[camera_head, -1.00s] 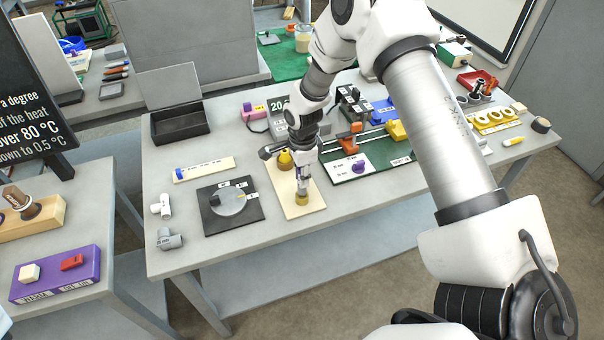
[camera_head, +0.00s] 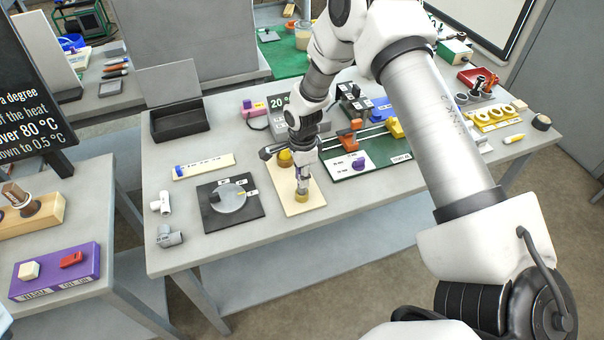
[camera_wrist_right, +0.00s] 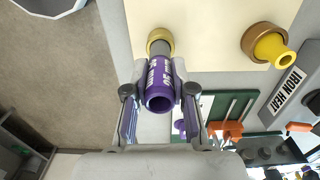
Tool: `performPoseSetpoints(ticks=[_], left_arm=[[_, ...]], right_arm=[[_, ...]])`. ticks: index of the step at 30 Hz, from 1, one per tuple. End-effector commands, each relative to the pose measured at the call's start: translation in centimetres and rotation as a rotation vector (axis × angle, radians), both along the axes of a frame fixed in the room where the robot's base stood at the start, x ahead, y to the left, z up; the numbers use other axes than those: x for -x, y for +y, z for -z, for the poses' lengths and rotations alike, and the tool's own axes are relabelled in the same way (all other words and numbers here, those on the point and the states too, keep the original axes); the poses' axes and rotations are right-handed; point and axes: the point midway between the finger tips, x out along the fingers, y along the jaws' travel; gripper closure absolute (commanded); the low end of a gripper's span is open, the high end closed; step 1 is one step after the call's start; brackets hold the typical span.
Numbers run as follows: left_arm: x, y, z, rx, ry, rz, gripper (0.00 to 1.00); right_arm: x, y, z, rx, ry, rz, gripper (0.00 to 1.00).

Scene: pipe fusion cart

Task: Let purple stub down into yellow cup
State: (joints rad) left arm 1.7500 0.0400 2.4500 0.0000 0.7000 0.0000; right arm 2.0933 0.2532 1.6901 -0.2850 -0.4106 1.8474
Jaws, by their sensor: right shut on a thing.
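My right gripper (camera_wrist_right: 155,88) is shut on the purple stub (camera_wrist_right: 159,80), a short tube with white lettering and a grey far end. In the right wrist view that grey end lies over the mouth of the yellow cup (camera_wrist_right: 159,33), whose rim shows around it. How far in it sits, I cannot tell. In the head view my right gripper (camera_head: 302,180) points down just above the yellow cup (camera_head: 302,196), at the front of the cream board (camera_head: 303,209). The stub is mostly hidden there. My left gripper is not in view.
A yellow plug in a brown ring (camera_wrist_right: 268,46) stands farther back on the cream board. A black plate with a grey disc (camera_head: 231,204) lies left of the board. A green base (camera_head: 372,172) with orange and yellow parts lies right.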

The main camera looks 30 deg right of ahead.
Motion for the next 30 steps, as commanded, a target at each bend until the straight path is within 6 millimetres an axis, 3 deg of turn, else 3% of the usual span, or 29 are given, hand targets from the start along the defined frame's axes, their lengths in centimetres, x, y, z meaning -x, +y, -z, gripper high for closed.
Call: performPoseSetpoints(ticks=[30], left_arm=[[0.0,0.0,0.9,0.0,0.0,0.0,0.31]], right_arm=[[0.0,0.0,2.1,0.0,0.0,0.0,1.0]])
